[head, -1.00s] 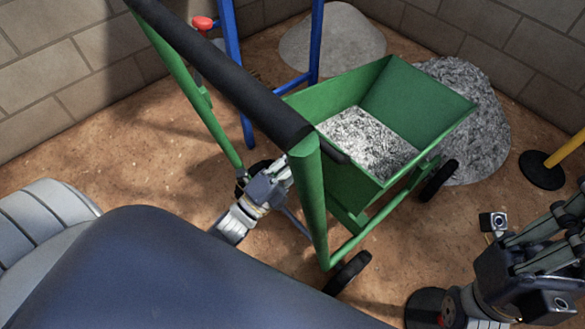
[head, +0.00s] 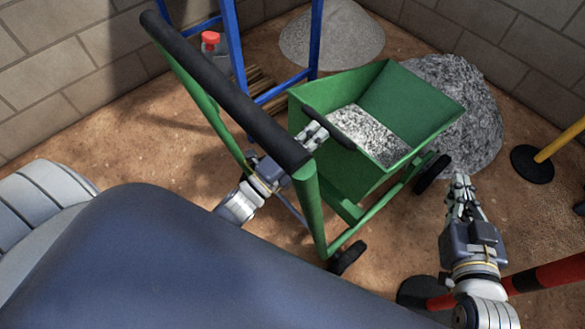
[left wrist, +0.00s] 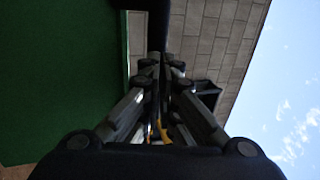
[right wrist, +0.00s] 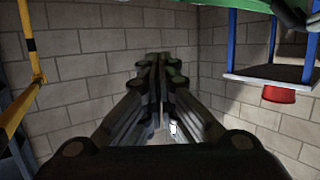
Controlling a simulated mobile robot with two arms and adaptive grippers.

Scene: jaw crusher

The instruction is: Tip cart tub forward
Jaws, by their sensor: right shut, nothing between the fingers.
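The green cart tub (head: 425,95) holds grey gravel (head: 362,130) and sits upright on its wheeled frame. A black grip (head: 330,129) runs along the tub's near rim. My left gripper (head: 322,128) reaches past the cart's push-bar post to this grip. Its fingers look closed around it; the contact is partly hidden. In the left wrist view the left fingers (left wrist: 161,70) are close together at a dark bar, with the green tub wall (left wrist: 60,80) at left. My right gripper (head: 461,185) is shut and empty, right of the cart; it also shows in the right wrist view (right wrist: 160,62).
The cart's black push bar (head: 225,90) crosses above my left arm. A blue stand (head: 236,70) is behind the cart. Gravel heaps (head: 470,110) and (head: 332,35) lie near the block walls. A yellow post with black base (head: 532,163) and a red-black bar (head: 545,277) stand right.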

